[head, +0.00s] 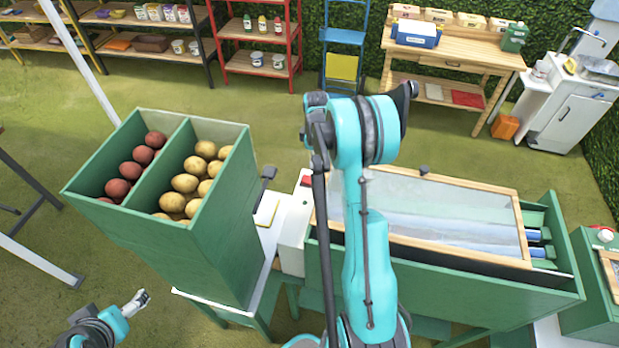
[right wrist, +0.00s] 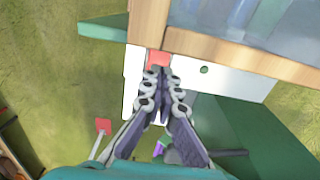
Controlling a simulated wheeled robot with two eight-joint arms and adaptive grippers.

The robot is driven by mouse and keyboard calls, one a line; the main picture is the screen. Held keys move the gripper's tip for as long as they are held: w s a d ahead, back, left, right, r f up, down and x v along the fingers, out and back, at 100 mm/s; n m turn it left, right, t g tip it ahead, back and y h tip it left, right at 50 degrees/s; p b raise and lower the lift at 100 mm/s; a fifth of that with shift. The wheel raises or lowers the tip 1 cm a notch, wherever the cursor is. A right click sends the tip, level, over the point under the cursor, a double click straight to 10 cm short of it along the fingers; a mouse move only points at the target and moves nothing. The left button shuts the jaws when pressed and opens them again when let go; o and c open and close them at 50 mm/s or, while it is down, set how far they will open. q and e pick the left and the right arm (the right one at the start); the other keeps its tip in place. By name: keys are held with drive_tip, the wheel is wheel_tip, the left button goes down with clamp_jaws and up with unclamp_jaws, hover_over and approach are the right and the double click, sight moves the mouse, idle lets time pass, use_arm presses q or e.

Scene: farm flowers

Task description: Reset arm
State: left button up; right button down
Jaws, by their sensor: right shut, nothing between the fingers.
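My right gripper (right wrist: 160,72) is shut and empty in the right wrist view. Its fingertips are over or against a red block (right wrist: 158,59) on a white panel (right wrist: 225,78); I cannot tell whether they touch. In the head view my right arm rises through the middle, and its fingers cannot be made out. A red patch (head: 306,181) shows on a white box (head: 295,230) just left of that arm. My left gripper (head: 140,301) is low at the left, in front of the green bin, apart from everything; its fingers are too small to read.
A green bin (head: 190,260) with two compartments holds red and yellow round produce. A green machine with a wood-framed clear cover (head: 450,215) stands right of my arm.

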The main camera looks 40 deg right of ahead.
drive_tip(key=shift+a, duration=0.1)
idle(0.4)
drive_tip(key=s+a+r+m+t+b, duration=0.2)
drive_tip(key=s+a+b, duration=0.1)
drive_tip(key=a+b, duration=0.4)
drive_tip(key=s+a+r+m+t+b, duration=0.1)
drive_tip(key=s+a+r+m+b, duration=0.15)
drive_tip(key=a+b, duration=0.45)
drive_tip(key=s+a+f+m+t+b, duration=0.3)
drive_tip(key=s+a+f+b, duration=0.4)
drive_tip(key=s+a, duration=0.5)
wheel_tip(320, 180, down, 2)
drive_tip(key=shift+s+a+f+t+b, duration=0.25)
drive_tip(key=shift+s+a+t+b, duration=0.15)
drive_tip(key=shift+a+t, duration=0.2)
